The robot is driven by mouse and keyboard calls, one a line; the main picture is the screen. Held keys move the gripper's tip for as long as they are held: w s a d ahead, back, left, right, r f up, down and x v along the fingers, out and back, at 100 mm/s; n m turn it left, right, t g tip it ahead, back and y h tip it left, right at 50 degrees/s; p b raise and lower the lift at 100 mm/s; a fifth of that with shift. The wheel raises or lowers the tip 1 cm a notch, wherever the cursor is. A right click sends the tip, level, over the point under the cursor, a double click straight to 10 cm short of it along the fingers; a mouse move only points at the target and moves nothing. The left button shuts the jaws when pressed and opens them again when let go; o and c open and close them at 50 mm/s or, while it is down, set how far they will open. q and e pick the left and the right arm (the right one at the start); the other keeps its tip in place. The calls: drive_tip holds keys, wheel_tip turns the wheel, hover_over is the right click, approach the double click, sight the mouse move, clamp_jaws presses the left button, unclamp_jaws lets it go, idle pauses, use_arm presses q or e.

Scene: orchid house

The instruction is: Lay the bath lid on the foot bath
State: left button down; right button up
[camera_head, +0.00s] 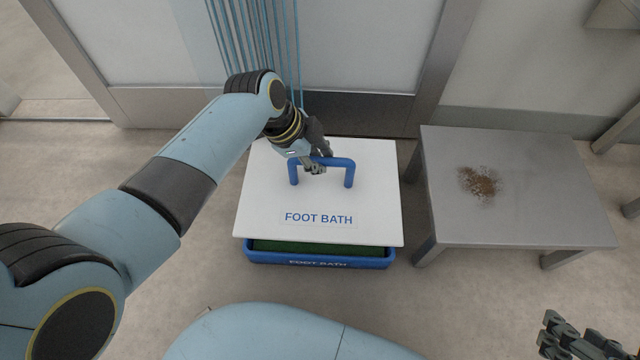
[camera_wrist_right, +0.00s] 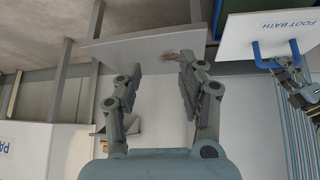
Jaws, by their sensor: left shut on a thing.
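The bath lid (camera_head: 270,200) is a white board with a blue handle and the words FOOT BATH. My left gripper (camera_head: 314,166) is shut on the blue handle (camera_head: 348,176) near its left side. The lid is over the foot bath (camera_head: 318,261), a blue tray with a green mat inside. The bath's front rim and a strip of green show below the lid's front edge; the rest is hidden. I cannot tell whether the lid touches the rim. In the right wrist view the lid (camera_wrist_right: 272,28) is at top right. My right gripper (camera_wrist_right: 160,75) is open and empty.
A low grey metal table (camera_head: 520,190) stands right of the bath, with a brown dirt patch (camera_head: 480,182) on it. Blue strip curtains (camera_head: 255,35) hang behind my left arm in a doorway. The floor in front of the table is clear.

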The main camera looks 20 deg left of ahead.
sight(322, 183)
use_arm(q)
wheel_tip(322, 183, down, 3)
drive_tip(key=shift+r+b, duration=0.2)
drive_tip(key=shift+b, duration=0.45)
drive_tip(key=shift+f+b, duration=0.45)
drive_tip(key=shift+f, duration=0.5)
drive_tip(key=shift+f+b, duration=0.4)
drive_tip(key=shift+b, duration=0.1)
wheel_tip(322, 183, down, 2)
drive_tip(key=shift+f+b, duration=0.15)
drive_tip(key=shift+b, duration=0.65)
use_arm(e)
drive_tip(key=w+a+r+n+t+y, duration=0.1)
drive_tip(key=w+r+t, duration=0.3)
drive_tip(key=t, duration=0.5)
drive_tip(key=shift+w+a, duration=0.2)
drive_tip(key=shift+w, duration=0.25)
use_arm(q)
drive_tip(key=shift+f, duration=0.25)
use_arm(e)
drive_tip(key=shift+w+r, duration=0.25)
drive_tip(key=shift+r, duration=0.15)
